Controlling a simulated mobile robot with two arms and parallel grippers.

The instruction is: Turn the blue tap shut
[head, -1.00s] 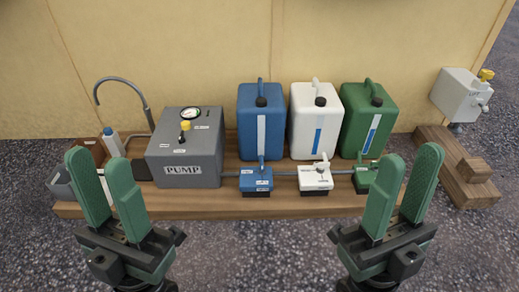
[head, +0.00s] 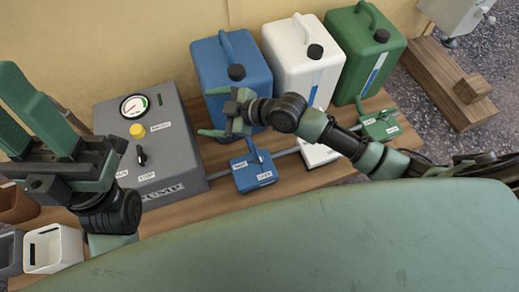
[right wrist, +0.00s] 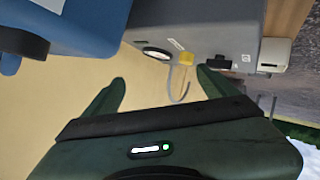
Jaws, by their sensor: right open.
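The blue tap (head: 254,174) is a small blue box with a blue lever and white labels, on the wooden base in front of the blue canister (head: 215,62). Its lever sticks up from the box; I cannot tell its exact setting. My right gripper (head: 211,112) reaches in from the right, its open fingers pointing left between the canister and the tap, above the tap and apart from its box. In the right wrist view the fingers (right wrist: 160,92) are open with nothing between them; the tap does not show there. My left gripper (head: 20,108) is open and empty at the far left.
The grey pump box (head: 160,180) with a gauge and yellow button stands left of the tap. White (head: 298,55) and green (head: 362,45) canisters stand to the right, with a white tap (head: 318,154) and a green tap (head: 380,126).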

